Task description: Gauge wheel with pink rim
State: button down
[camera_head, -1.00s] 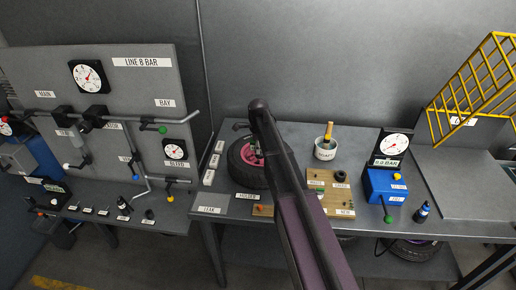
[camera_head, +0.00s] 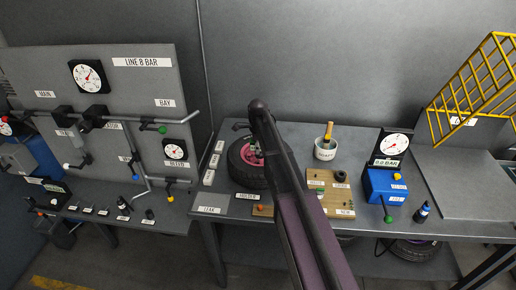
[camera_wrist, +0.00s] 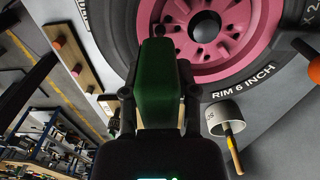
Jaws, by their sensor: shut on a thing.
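The wheel with the pink rim lies flat on the bench; its black tyre (camera_head: 238,172) shows left of my arm, which hides its right side. In the wrist view the pink rim (camera_wrist: 250,45) with its round holes fills the upper right, and the tyre reads "RIM 6 INCH". My gripper (camera_wrist: 157,88) is shut on a green block-like thing (camera_wrist: 156,75), held over the near side of the wheel in that view. I cannot tell whether the green thing touches the wheel. The blue gauge box (camera_head: 384,184) with a white dial (camera_head: 394,145) stands on the right.
A white pot (camera_head: 325,150) with a brush stands behind the wooden board (camera_head: 341,199) of small parts. A green-ended piece (camera_head: 388,218) hangs in front of the gauge box. A yellow cage (camera_head: 475,90) stands far right. A pipe panel (camera_head: 130,85) with dials stands left.

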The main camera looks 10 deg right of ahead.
jog(key=shift+f+b, duration=0.9)
dwell(0.3)
jog(key=shift+r, duration=0.25)
dwell(0.8)
jog(key=shift+r+p, duration=2.8)
jog(key=shift+p, duration=0.25)
